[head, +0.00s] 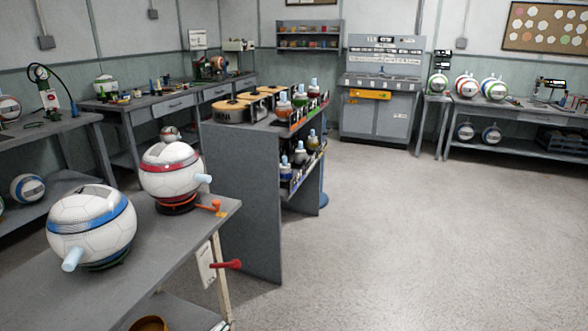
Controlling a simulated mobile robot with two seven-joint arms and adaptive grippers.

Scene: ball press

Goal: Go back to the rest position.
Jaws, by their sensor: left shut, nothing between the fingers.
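Neither of my grippers can be made out in the head view, and no arm of mine shows clearly. The front workbench (150,258) stands at the lower left. A white ball with a blue band (92,222) sits on a dark green base on it. A white ball with a red band (170,170) sits on a red and black base behind it. Each ball has a pale blue handle at its side. An orange lever (213,207) is at the bench's right end, and a red lever (230,265) sticks out below its top.
A grey shelf unit (240,190) with bottles and round tan items stands behind the bench. A grey machine cabinet (381,105) is at the back wall. A side table (500,108) with several balls is at the right. The floor (430,240) is clear at centre and right.

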